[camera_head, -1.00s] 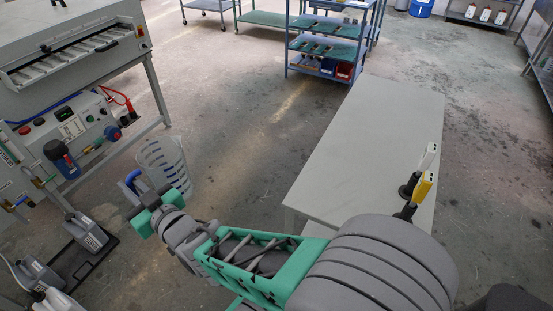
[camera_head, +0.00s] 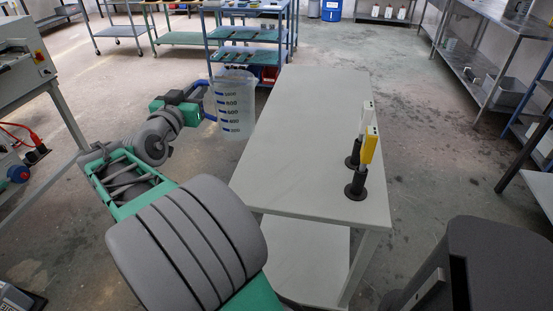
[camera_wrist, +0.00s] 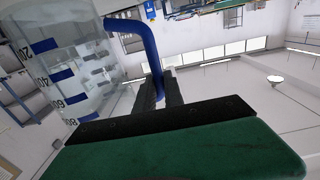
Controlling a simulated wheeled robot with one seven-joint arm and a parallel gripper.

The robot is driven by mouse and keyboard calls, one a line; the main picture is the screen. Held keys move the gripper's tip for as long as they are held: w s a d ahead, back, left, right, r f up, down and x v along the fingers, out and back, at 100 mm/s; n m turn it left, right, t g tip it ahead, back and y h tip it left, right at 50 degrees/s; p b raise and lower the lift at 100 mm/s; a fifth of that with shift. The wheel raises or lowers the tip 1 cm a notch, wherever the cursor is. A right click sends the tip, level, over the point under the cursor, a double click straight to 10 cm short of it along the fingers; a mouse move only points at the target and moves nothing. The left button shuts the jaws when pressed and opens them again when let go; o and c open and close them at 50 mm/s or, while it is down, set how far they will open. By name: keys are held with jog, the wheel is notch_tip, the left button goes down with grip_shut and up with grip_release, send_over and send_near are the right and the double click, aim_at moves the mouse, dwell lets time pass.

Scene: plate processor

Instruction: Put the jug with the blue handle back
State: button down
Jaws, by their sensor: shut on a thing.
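The clear jug (camera_head: 236,108) with blue scale marks hangs upright in the air at the left edge of the grey table (camera_head: 300,150), in the head view. My gripper (camera_head: 196,100) is on its left side, at the blue handle (camera_head: 207,92). In the wrist view the two dark fingers (camera_wrist: 160,92) are closed around the lower part of the blue handle (camera_wrist: 147,48). The jug wall (camera_wrist: 60,70) fills the left of that view. The jug's inside looks empty.
On the table's right side stand a yellow-handled tool (camera_head: 368,148) and a white-handled tool (camera_head: 364,121) in dark round holders. The rest of the tabletop is bare. A blue shelf cart (camera_head: 245,50) stands behind, and metal shelving (camera_head: 488,65) lines the right.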

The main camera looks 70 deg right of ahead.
jog(key=shift+s+d+r+m+g, duration=0.1)
jog(key=shift+s+d+m+g, duration=0.2)
jog(key=shift+s+g, duration=0.15)
jog(key=shift+s+d+r+m+g, duration=0.1)
jog(key=shift+s+d+m+g, duration=0.2)
jog(key=shift+s, duration=0.25)
jog(key=shift+f, duration=0.1)
jog(key=s+d+f, duration=0.6)
jog(key=d+f, duration=0.6)
jog(key=shift+s+f+b, duration=0.3)
jog(key=shift+s, duration=0.05)
